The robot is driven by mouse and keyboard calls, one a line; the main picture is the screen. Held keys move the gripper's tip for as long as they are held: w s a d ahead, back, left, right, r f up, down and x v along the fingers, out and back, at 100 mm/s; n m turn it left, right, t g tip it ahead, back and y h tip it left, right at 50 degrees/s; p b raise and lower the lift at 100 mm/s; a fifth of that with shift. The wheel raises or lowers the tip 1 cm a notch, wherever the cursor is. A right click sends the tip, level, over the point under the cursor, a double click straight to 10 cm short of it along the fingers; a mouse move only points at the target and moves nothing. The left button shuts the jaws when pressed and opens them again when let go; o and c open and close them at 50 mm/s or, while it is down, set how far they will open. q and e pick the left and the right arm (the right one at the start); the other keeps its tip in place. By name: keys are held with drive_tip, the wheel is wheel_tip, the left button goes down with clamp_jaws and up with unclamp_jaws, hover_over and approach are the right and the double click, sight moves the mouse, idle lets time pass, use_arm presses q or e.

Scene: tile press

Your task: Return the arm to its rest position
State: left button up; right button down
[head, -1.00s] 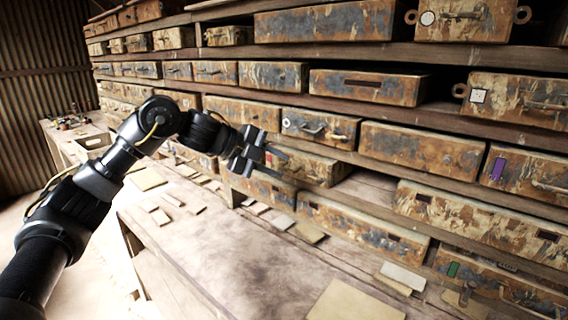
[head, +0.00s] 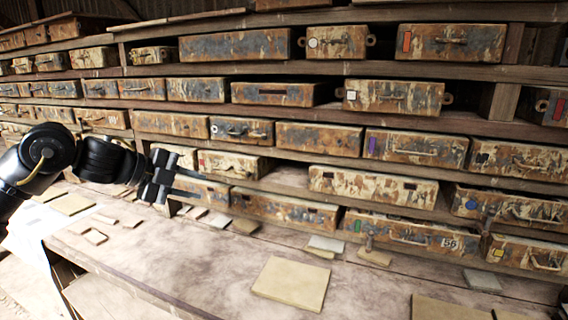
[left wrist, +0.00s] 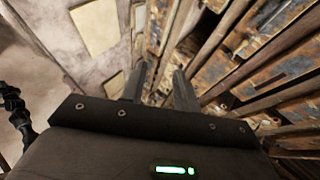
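My left arm comes in from the left in the head view. Its gripper (head: 198,182) is in front of the lower drawers of the shelf wall, above the workbench (head: 180,262). In the left wrist view the two fingers of this gripper (left wrist: 160,88) stand apart with a gap between them. Nothing shows between the fingers, so it is open and empty. My right gripper is not clearly in view; a dark arm part shows at the left edge of the left wrist view.
A shelf wall of rusty drawers (head: 318,140) runs along the back. Flat tiles lie on the bench, one large tan tile (head: 291,283) near the front middle and a pale tile (head: 326,243) behind it. The bench's middle surface is mostly bare.

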use_arm(q)
drive_tip(key=s+d+f+n+t, duration=0.25)
drive_tip(key=d+f+n, duration=0.2)
drive_tip(key=f, duration=0.65)
drive_tip(key=s+d+f+n+t, duration=0.1)
drive_tip(key=s+d+f+n, duration=0.2)
drive_tip(key=d+f, duration=0.55)
drive_tip(key=s+a+f+n+g+y, duration=0.1)
drive_tip(key=s+a+f+n+y, duration=0.3)
drive_tip(key=s+f, duration=0.5)
drive_tip(key=s+a+f+n+g+y, duration=0.1)
drive_tip(key=s+a+f+n+y, duration=0.2)
drive_tip(key=s+a+f+n, duration=0.55)
drive_tip(key=s+a+f+n+g+y, duration=0.1)
drive_tip(key=s+a+f+n+g, duration=0.2)
drive_tip(key=s, duration=0.6)
drive_tip(key=s+a+f+g+y, duration=0.1)
drive_tip(key=s+f+g, duration=0.2)
drive_tip(key=s+f, duration=0.8)
drive_tip(key=f, duration=2.1)
drive_tip(key=s+a+f+g, duration=0.2)
drive_tip(key=s+a+f, duration=0.1)
drive_tip(key=s+f, duration=1.1)
drive_tip(key=shift+s+f, duration=0.35)
drive_tip(key=shift+s, duration=0.85)
